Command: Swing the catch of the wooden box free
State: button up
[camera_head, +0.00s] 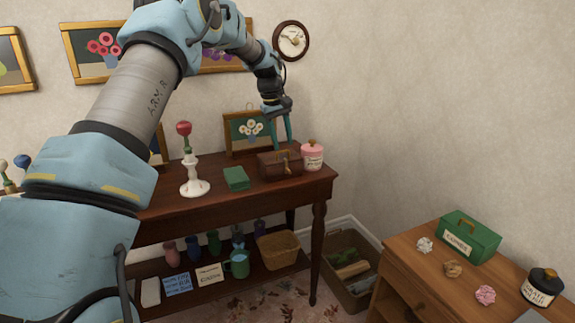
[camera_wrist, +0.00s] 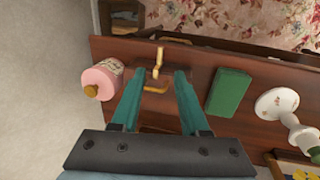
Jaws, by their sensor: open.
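The wooden box (camera_head: 280,167) is a small dark brown chest on the long wooden table, right of the middle of the picture. In the wrist view the box (camera_wrist: 158,104) lies below and between my fingers. A brass catch (camera_wrist: 157,63) shows there as an upright bar, with a brass handle-like piece (camera_wrist: 155,87) close by. Whether the catch is fastened is not clear. My gripper (camera_head: 282,142) points down just above the box. In the wrist view my gripper (camera_wrist: 159,70) is open, its teal fingers either side of the catch, with nothing held.
A pink jar (camera_head: 312,155) stands close to the box's right. A green book-like block (camera_head: 236,179) and a white candlestick-like stand (camera_head: 194,180) are to its left. A framed flower picture (camera_head: 249,130) leans behind. A second table (camera_head: 403,261) stands at the lower right.

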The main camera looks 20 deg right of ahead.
aim_at(289, 170)
jog(key=f, duration=0.3)
jog(key=d+f+p, duration=0.1)
jog(key=f, duration=0.2)
jog(key=f+p, duration=0.1)
jog(key=f, duration=0.2)
jog(key=shift+d+f, duration=0.1)
jog(key=shift+d, duration=0.3)
grip_shut()
